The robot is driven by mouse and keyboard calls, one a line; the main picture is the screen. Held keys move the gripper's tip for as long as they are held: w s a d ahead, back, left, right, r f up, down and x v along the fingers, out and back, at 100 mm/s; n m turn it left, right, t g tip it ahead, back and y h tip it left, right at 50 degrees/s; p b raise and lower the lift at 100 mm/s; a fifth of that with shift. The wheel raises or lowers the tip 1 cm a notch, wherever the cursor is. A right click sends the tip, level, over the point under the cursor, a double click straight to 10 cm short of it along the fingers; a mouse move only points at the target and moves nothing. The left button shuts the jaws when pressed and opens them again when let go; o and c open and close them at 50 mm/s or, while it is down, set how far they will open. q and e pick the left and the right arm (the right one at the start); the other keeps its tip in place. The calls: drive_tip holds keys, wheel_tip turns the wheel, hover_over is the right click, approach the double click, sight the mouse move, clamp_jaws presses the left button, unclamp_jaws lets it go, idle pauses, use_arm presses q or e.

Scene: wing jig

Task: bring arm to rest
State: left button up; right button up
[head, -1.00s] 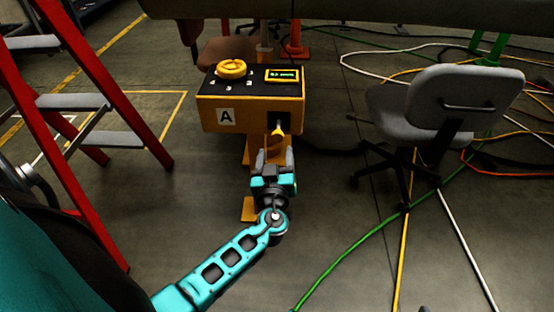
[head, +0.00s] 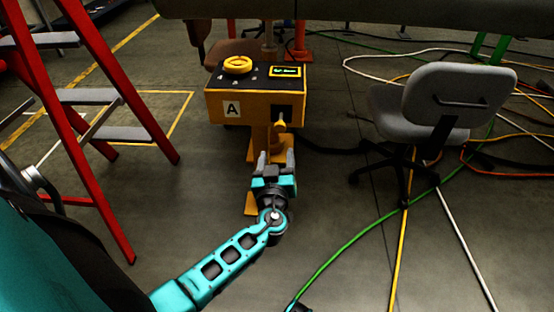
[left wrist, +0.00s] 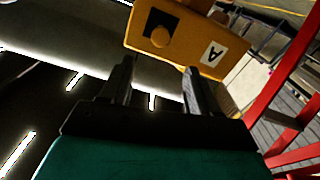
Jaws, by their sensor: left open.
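My left gripper (head: 276,161) is open and empty in the head view, in front of and below the yellow box marked A. Its two dark fingers (left wrist: 157,85) stand apart in the left wrist view with nothing between them. The yellow box (head: 228,108) has a round yellow dial (head: 238,65) and a small lit display (head: 286,71) on top. A yellow knob (head: 281,125) sticks out of a dark opening in its front. The box also shows in the left wrist view (left wrist: 185,45), apart from the fingers.
A red stepladder (head: 95,130) stands at the left. A grey office chair (head: 430,105) stands at the right. Green, yellow and white cables (head: 350,245) run over the floor. A large dark beam-like body (head: 380,12) crosses the top. Floor between ladder and box is clear.

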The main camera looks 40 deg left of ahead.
idle(0.4)
use_arm(q)
drive_tip(key=s+d+f+m+g+h, duration=0.3)
drive_tip(key=s+d+m+g+h, duration=0.2)
drive_tip(key=s+d+m+h, duration=0.95)
drive_tip(key=s+r+n+y+p, duration=0.3)
drive_tip(key=r+p, duration=1.2)
drive_tip(key=p, duration=0.7)
drive_tip(key=shift+s+a+r, duration=0.15)
drive_tip(key=shift+s+r, duration=0.05)
drive_tip(key=shift+s, duration=0.45)
use_arm(e)
drive_tip(key=s+d+r+h, duration=0.1)
drive_tip(key=d+r, duration=0.3)
drive_tip(key=r, duration=1)
drive_tip(key=shift+s+d+r+h, duration=0.2)
drive_tip(key=shift+s+h, duration=0.1)
drive_tip(key=shift+s, duration=0.25)
